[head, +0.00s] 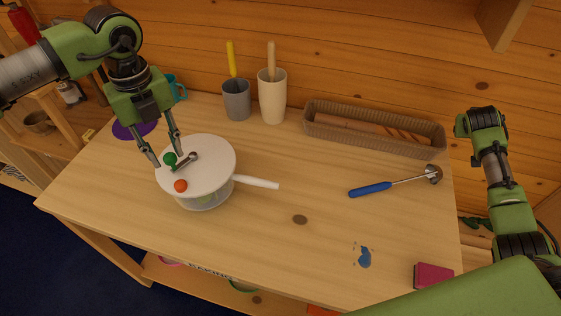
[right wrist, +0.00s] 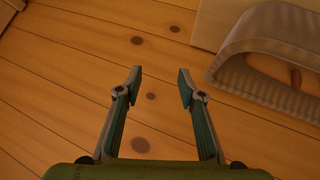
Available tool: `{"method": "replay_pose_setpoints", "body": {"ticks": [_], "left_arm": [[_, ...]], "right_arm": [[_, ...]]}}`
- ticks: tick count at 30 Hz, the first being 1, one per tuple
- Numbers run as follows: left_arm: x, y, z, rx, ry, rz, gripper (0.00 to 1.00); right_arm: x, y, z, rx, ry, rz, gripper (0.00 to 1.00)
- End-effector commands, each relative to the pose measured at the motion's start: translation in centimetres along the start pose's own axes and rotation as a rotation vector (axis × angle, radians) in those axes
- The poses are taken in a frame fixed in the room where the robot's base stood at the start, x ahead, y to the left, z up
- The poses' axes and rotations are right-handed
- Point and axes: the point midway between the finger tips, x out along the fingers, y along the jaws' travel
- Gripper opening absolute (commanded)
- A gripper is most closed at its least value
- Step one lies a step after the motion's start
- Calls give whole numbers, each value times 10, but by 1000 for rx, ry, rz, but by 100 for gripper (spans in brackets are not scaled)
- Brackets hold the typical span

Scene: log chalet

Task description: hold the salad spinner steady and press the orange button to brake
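The salad spinner (head: 207,166) stands on the wooden table, with a white lid, a clear bowl and a white side handle (head: 256,182) pointing right. On its lid are a small metal crank with a green knob (head: 170,159) and an orange button (head: 180,186). My left gripper (head: 169,158) is open above the lid's back left, its fingers apart around the green knob; I cannot tell whether they touch anything. My right gripper also is open and empty; in the right wrist view its fingers (right wrist: 161,84) are apart against the plank wall.
A grey cup (head: 236,104) and a cream cup (head: 272,102) hold utensils at the back. A blue-handled ladle (head: 371,189) and a pink sponge (head: 433,275) lie right. The table's front middle is clear.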

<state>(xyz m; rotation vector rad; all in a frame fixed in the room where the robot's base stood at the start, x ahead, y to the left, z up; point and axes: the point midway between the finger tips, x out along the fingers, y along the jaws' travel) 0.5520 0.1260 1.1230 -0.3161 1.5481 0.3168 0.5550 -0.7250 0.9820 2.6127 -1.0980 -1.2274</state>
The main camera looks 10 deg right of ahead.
Motion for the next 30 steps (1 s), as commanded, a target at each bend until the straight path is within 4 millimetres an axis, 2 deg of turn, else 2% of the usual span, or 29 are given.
{"method": "replay_pose_setpoints", "body": {"ticks": [1, 6, 8, 9, 11, 14, 18, 20, 24, 30], "left_arm": [[0, 0, 0, 0, 0, 0, 28], [0, 0, 0, 0, 0, 0, 28], [0, 0, 0, 0, 0, 0, 28], [0, 0, 0, 0, 0, 0, 28], [0, 0, 0, 0, 0, 0, 28], [0, 0, 0, 0, 0, 0, 28], [0, 0, 0, 0, 0, 0, 28], [0, 0, 0, 0, 0, 0, 28], [0, 0, 0, 0, 0, 0, 28], [0, 0, 0, 0, 0, 0, 28]], "right_arm": [[-16, -1, -31, 0, 38, 7, 36], [-75, -4, -114, 0, 142, 32, 36], [-100, -12, -139, -9, 175, 28, 36], [-117, -24, -152, -25, 192, 14, 36], [-140, -51, -161, -67, 204, -27, 36], [-166, -105, -155, -163, 196, -123, 36], [-201, -179, -131, -311, 177, -268, 36], [-216, -208, -117, -380, 168, -331, 36], [-257, -272, -79, -547, 150, -478, 36], [-326, -344, -12, -814, 139, -689, 36]]}}
